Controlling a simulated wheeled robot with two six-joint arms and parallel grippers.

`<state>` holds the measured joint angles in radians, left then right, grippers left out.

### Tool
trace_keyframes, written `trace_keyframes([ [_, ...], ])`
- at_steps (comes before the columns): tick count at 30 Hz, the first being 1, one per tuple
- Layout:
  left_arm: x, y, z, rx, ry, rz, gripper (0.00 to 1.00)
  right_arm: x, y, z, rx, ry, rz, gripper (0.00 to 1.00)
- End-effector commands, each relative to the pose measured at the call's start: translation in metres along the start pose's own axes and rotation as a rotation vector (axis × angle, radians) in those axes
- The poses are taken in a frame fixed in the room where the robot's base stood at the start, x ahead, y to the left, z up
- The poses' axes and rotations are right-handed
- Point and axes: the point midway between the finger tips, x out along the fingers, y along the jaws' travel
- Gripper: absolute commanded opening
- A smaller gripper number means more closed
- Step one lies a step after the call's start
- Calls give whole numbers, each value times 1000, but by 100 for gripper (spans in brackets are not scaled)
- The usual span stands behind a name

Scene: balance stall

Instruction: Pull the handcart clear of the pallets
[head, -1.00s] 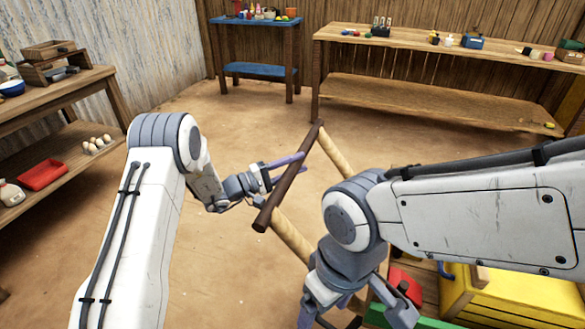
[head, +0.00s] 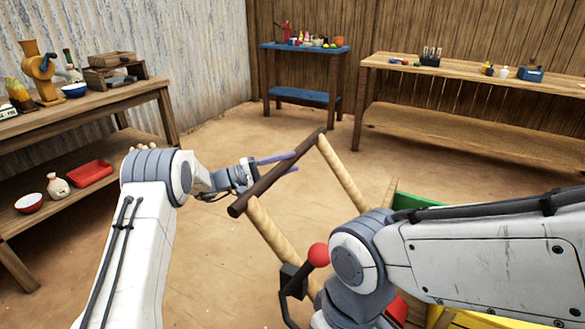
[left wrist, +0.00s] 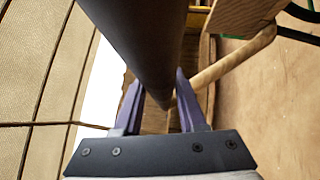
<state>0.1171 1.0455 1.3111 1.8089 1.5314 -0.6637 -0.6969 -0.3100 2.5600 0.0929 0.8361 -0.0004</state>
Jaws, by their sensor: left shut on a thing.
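The handcart shows as a dark brown handle bar (head: 277,172) joined to two pale wooden shafts (head: 342,172). My left gripper (head: 277,164) is shut on the handle bar at about its middle. In the left wrist view the dark bar (left wrist: 140,45) runs between the two purple fingers (left wrist: 160,108), and one pale shaft (left wrist: 232,58) shows beyond. A lever with a red knob (head: 318,254) stands by the near shaft. My right arm covers much of the cart's body, and my right gripper's fingers do not show. The pallets cannot be made out.
A green edge (head: 415,200) and a yellow thing (head: 500,313) show around my right arm. A laden wooden shelf table (head: 90,119) stands at the left. A blue table (head: 305,97) and a long bench (head: 450,135) stand at the back. The dirt floor between is open.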

Motion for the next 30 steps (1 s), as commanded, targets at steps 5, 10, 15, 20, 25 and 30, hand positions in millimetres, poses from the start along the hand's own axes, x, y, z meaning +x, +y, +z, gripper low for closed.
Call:
trace_keyframes([
  [5, -4, 1, -4, 1, 11, -1, 0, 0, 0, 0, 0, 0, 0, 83],
  [10, -6, 1, -5, 2, 16, 0, 0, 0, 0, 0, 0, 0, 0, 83],
  [15, -5, 2, -4, 2, 13, 0, 69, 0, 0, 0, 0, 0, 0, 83],
  [20, -4, 1, -3, 2, 10, 0, 69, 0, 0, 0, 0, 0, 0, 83],
  [25, -12, 2, -3, 2, 11, -1, 69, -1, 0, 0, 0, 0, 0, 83],
  [30, -40, 2, -3, 0, 13, 0, 69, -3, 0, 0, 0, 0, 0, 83],
])
